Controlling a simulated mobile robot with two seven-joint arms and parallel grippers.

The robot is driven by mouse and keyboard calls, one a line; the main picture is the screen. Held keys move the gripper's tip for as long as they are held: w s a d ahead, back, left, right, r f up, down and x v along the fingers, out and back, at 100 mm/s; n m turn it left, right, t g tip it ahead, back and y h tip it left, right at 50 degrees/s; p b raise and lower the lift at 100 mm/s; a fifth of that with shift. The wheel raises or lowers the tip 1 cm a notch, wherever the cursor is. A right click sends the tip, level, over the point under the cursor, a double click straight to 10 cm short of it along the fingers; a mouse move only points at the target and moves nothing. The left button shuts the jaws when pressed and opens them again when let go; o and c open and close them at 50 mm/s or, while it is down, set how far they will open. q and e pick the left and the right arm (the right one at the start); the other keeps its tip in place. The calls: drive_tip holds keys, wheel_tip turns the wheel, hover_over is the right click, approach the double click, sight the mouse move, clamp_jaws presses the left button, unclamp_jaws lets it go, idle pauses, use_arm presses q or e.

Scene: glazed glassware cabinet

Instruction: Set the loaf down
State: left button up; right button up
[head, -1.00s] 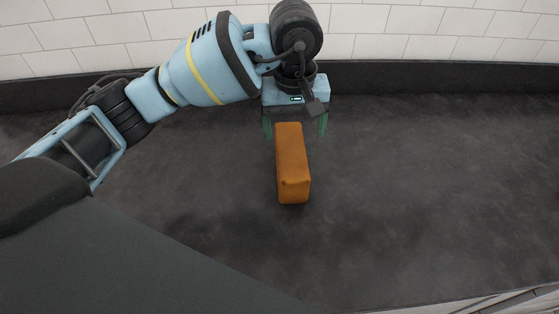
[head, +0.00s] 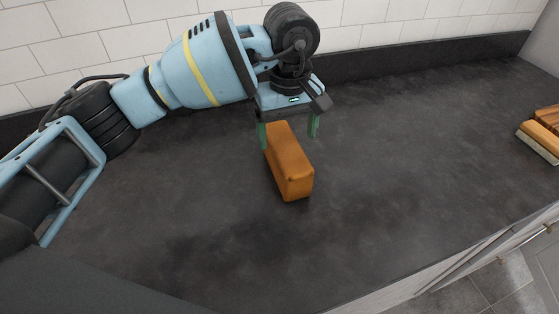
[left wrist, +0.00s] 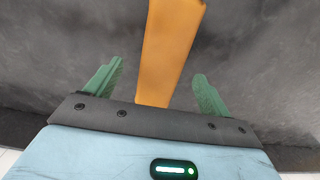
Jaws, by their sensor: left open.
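The loaf (head: 290,168) is a long orange-brown block lying on the dark countertop in the head view. My left gripper (head: 288,134) is at the loaf's far end, with its green fingers apart on either side of it. In the left wrist view the loaf (left wrist: 168,50) runs between the open fingers of the left gripper (left wrist: 155,88), with a gap on both sides. My right gripper is not in view.
The dark countertop (head: 400,130) is clear around the loaf. At the right edge, a stack of brown and orange items (head: 543,128) sits on the counter. A tiled wall (head: 400,25) runs behind, and cabinet fronts drop away at the lower right.

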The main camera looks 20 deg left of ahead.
sight(287, 146)
use_arm(q)
drive_tip(key=shift+w+d+f, duration=0.1)
drive_tip(key=shift+d+f, duration=0.05)
drive_tip(key=shift+f, duration=1.65)
drive_tip(key=f, duration=0.2)
drive_tip(key=f+p, duration=0.1)
drive_tip(key=shift+a+f, duration=0.15)
drive_tip(key=shift+a, duration=0.15)
drive_tip(key=shift+f, duration=0.5)
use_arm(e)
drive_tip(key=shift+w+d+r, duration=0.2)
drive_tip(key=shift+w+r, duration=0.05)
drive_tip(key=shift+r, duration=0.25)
use_arm(q)
drive_tip(key=c, duration=1.4)
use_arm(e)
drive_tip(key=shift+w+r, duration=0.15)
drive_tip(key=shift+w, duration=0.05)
use_arm(q)
drive_tip(key=shift+r, duration=0.2)
